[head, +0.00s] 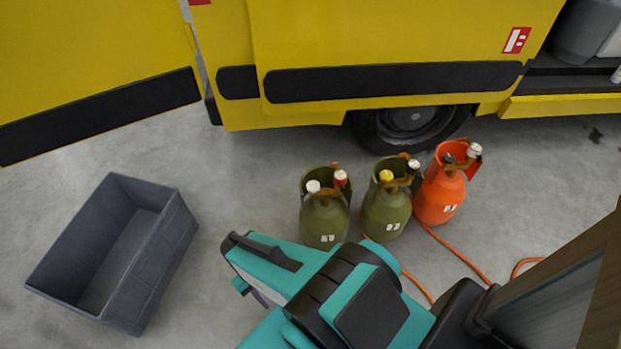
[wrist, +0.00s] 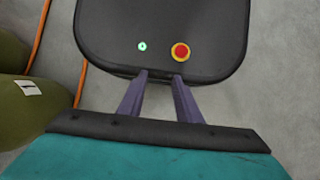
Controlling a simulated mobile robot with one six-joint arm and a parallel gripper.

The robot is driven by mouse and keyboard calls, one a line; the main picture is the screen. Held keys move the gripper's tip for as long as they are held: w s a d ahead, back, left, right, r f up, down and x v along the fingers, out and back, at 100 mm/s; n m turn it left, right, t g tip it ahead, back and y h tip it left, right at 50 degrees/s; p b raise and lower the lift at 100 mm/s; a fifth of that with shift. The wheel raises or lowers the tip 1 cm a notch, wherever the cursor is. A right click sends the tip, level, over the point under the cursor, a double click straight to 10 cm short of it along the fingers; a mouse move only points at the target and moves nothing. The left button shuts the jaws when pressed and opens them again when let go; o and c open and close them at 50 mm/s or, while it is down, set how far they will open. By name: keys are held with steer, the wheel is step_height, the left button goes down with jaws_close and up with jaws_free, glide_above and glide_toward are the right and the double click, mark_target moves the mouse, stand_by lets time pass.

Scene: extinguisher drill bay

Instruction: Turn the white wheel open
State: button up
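Three gas cylinders stand on the floor: a left green cylinder (head: 325,217), a middle green cylinder (head: 386,212) and an orange cylinder (head: 438,196). White knobs show on top of the left one (head: 313,186), the middle one (head: 413,163) and the orange one (head: 474,150). No knob shows in the wrist view.
A grey open crate (head: 168,232) stands on the floor at left. A yellow vehicle (head: 390,35) with a wheel (head: 413,118) stands behind the cylinders. An orange hose (head: 455,252) lies on the floor at right. Floor between crate and cylinders is clear.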

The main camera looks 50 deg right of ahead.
steer(key=shift+d, duration=0.1)
steer(key=o, duration=0.5)
steer(key=shift+d, duration=0.1)
steer(key=shift+o, duration=1.2)
steer(key=shift+w+d, duration=0.1)
steer(key=shift+w, duration=0.15)
steer(key=w+d+r+m+t+y, duration=0.1)
steer(key=w+d+r+m, duration=0.2)
steer(key=w+d, duration=0.35)
steer(key=w+d+r+m+y+p, duration=0.1)
steer(key=w+d+r+m, duration=0.1)
steer(key=w+d+m, duration=0.4)
steer(key=w+d+r+m+t+y, duration=0.1)
steer(key=w+d+r, duration=0.25)
steer(key=d, duration=0.45)
steer(key=d+r+m+t, duration=0.1)
steer(key=d+r+m, duration=0.2)
steer(key=d, duration=0.9)
steer(key=d+r+m+t+y, duration=0.1)
steer(key=d+r+m, duration=0.3)
steer(key=d+r, duration=0.6)
steer(key=d+t, duration=0.1)
steer(key=d, duration=0.2)
steer(key=shift+w+y+p, duration=0.15)
steer(key=shift+y+p, duration=0.15)
steer(key=shift+f, duration=0.1)
